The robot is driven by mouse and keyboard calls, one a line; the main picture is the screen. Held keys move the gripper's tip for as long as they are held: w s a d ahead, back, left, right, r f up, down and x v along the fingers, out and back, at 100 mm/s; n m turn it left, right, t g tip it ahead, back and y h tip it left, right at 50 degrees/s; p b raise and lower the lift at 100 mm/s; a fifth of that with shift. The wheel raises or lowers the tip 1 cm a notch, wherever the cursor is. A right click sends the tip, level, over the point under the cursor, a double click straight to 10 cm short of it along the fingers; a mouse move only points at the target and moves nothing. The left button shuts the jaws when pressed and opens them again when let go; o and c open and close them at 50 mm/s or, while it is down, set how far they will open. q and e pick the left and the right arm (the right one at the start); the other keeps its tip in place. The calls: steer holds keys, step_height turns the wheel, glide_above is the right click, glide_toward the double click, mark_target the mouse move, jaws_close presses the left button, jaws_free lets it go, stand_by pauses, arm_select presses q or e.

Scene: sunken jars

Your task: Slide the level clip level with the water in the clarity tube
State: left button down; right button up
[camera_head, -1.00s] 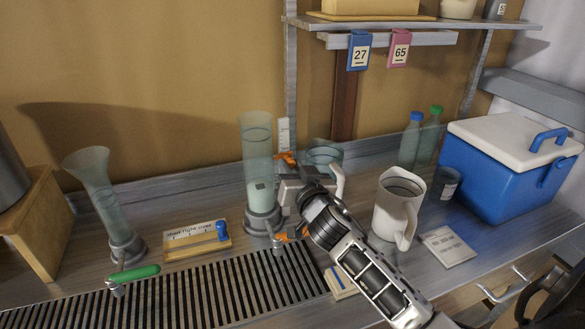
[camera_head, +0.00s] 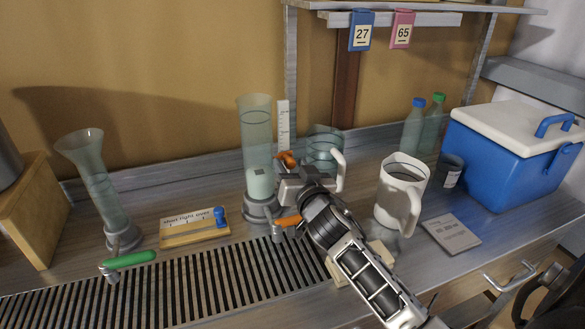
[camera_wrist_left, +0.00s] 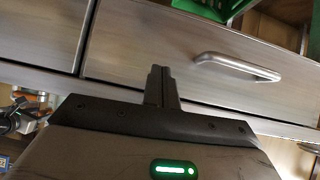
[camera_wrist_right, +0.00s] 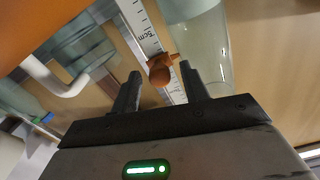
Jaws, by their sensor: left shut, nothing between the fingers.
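The clarity tube (camera_head: 256,130) stands upright on a grey base, with a pale, cloudy band in its lower part. A white scale (camera_head: 283,120) stands beside it. The orange level clip (camera_head: 287,160) is on this scale, slightly above the top of the pale band; the exact waterline is unclear. My right gripper (camera_head: 291,178) is at the scale, partly hiding its lower end. In the right wrist view, the clip (camera_wrist_right: 159,70) lies between the open fingertips, with a gap visible on its left. My left gripper (camera_wrist_left: 162,84) is shut and empty, in front of a drawer.
An orange tap lever (camera_head: 288,221) sits low by the tube. A flared tube (camera_head: 98,185) with a green lever (camera_head: 129,259) stands left. A white jug (camera_head: 398,195), bottles (camera_head: 412,130) and a blue cooler (camera_head: 510,150) stand right. A slotted drain (camera_head: 190,290) runs along the front.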

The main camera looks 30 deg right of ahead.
steer(key=shift+s+f, duration=0.1)
steer(key=shift+s, duration=0.15)
arm_select(q)
steer(key=shift+w+d+f+b, duration=0.2)
steer(key=shift+d+f+b, duration=0.1)
steer(key=shift+b, duration=0.75)
arm_select(e)
steer(key=v, duration=1.5)
steer(key=shift+s, duration=0.25)
arm_select(q)
steer(key=shift+r, duration=0.1)
